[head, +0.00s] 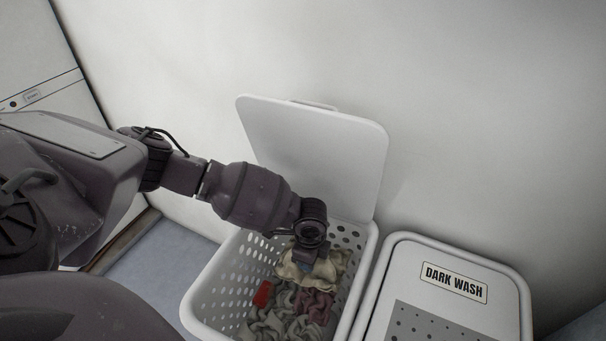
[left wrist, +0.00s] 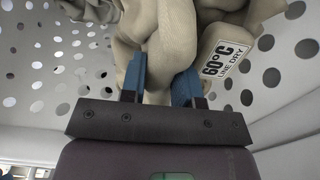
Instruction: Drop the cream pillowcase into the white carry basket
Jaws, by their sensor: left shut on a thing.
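The cream pillowcase (head: 328,268) is a bunched cloth inside a white perforated hamper (head: 215,290) with a raised lid. My left gripper (head: 311,255) reaches down into the hamper and is shut on the pillowcase. In the left wrist view the cream cloth (left wrist: 165,35) is gathered between the blue fingers (left wrist: 161,82) and hangs in folds, with a tag (left wrist: 224,60) reading "60°C LINE DRY". Whether its lower part rests on the other laundry is unclear. No separate carry basket shows. My right gripper is not in view.
Grey cloth (head: 270,325), maroon cloth (head: 314,305) and a red item (head: 262,293) lie in the hamper. Its lid (head: 320,150) stands up by the wall. A closed white "DARK WASH" hamper (head: 470,270) stands close on the right. Blue-grey floor (head: 165,255) shows on the left.

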